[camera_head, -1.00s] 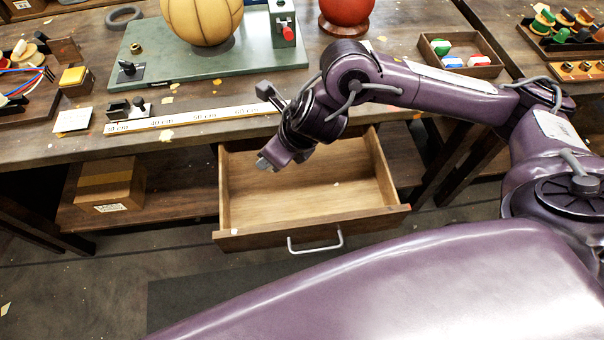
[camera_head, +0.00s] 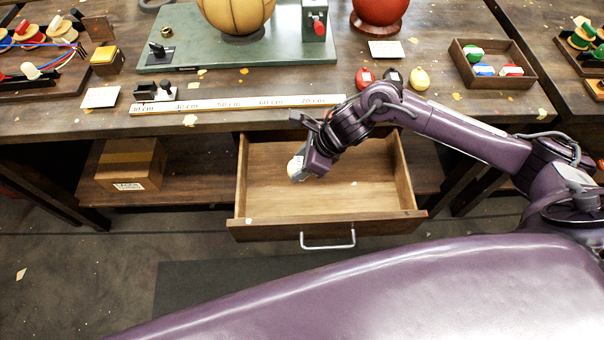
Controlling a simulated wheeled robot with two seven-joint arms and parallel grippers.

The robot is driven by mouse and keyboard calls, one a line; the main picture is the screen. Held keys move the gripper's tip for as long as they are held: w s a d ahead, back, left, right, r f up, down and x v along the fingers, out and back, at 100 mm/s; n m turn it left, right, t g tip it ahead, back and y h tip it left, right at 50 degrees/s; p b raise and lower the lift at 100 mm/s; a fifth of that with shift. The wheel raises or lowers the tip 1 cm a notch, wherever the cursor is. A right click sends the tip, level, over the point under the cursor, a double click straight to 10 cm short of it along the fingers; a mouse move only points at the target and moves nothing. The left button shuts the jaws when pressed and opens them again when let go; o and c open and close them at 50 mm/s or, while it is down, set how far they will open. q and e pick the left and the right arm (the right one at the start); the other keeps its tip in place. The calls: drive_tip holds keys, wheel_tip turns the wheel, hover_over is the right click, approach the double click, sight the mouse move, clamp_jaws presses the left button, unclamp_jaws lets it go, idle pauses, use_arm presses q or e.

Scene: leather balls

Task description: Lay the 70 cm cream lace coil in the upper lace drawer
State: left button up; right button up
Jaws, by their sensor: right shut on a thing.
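The open wooden drawer (camera_head: 330,229) sticks out from under the bench and its floor looks bare apart from a small pale scrap. My right gripper (camera_head: 300,170) hangs over the left part of the drawer and points down. It is shut on a small cream coil (camera_head: 295,168), mostly hidden by the fingers. I cannot tell whether the coil touches the drawer floor. My left gripper is not in view.
A measuring strip (camera_head: 240,104) lies along the bench's front edge above the drawer. A wooden tray (camera_head: 493,64) holds several coloured coils. A cardboard box (camera_head: 131,164) stands on the lower shelf.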

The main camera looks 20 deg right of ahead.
wheel_tip(320, 180, down, 7)
drive_tip(key=shift+r, duration=0.1)
idle(0.3)
drive_tip(key=o, duration=1)
drive_tip(key=shift+c, duration=0.2)
